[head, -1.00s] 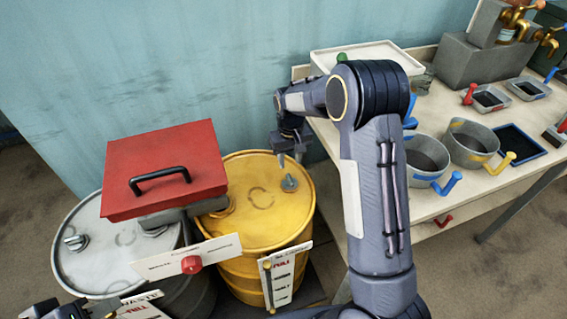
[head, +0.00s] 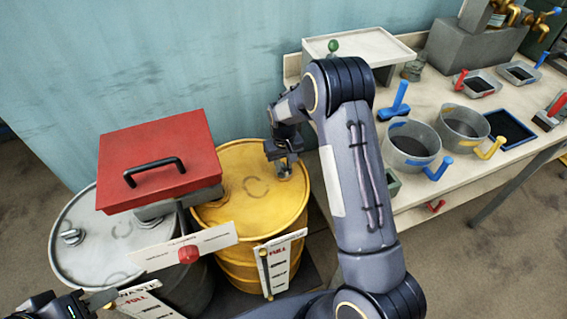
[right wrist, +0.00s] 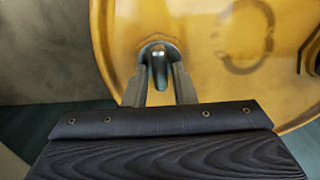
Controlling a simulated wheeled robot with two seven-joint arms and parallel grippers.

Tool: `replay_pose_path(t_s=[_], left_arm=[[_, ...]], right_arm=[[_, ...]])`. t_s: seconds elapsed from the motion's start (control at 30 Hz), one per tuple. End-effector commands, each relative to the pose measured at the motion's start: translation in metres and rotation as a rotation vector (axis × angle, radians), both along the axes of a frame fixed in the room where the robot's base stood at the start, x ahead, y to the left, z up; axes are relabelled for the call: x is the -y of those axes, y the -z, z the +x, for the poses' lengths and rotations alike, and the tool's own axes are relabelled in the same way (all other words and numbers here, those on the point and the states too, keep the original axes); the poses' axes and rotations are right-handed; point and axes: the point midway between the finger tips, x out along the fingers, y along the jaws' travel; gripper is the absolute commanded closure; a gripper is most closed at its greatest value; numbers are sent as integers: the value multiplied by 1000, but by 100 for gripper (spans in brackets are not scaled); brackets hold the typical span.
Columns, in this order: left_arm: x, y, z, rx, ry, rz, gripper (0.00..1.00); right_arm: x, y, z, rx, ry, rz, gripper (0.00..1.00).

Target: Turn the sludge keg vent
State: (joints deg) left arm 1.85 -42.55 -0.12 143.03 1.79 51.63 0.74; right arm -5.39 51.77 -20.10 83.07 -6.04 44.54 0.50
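A yellow keg (head: 235,215) stands on the floor left of the workbench. Its metal vent (right wrist: 160,62) is near the rim in the right wrist view, with a narrow upright tab on a round base. In the head view my right gripper (head: 284,172) is down over the vent and mostly hides it. In the right wrist view its two fingers (right wrist: 160,84) are apart, one on each side of the vent, with gaps beside the tab. My left gripper (head: 106,302) is partly in view at the bottom left; its opening is unclear.
A grey drum (head: 75,262) with a metal cap (head: 72,237) stands left of the keg. A red box (head: 160,155) with a black handle sits above both. A white sign with a red knob (head: 188,253) is in front. The workbench (head: 400,185) holds pots and trays.

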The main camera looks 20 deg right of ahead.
Motion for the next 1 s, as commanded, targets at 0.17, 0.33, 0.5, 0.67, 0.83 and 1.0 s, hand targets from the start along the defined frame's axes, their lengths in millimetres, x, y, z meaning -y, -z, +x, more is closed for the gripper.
replay_pose_path(t_s=[0.17, 0.33, 0.5, 0.67, 0.83, 1.0], left_arm=[[0, 0, 0, 0, 0, 0, 64], [0, 0, 0, 0, 0, 0, 64], [0, 2, 0, 0, 0, 0, 64], [0, 5, 0, 0, 0, 0, 64], [0, 10, 0, 0, 0, 0, 64], [0, 14, 0, 0, 0, 0, 64]], right_arm=[[0, 0, 0, 0, 0, 0, 100], [0, 0, 0, 0, 2, 0, 100], [0, 0, 0, 0, 29, -1, 100], [1, 0, 0, 0, 99, -1, 100], [1, 1, 0, 0, 226, -1, 100], [1, 0, 0, 0, 383, -1, 100]])
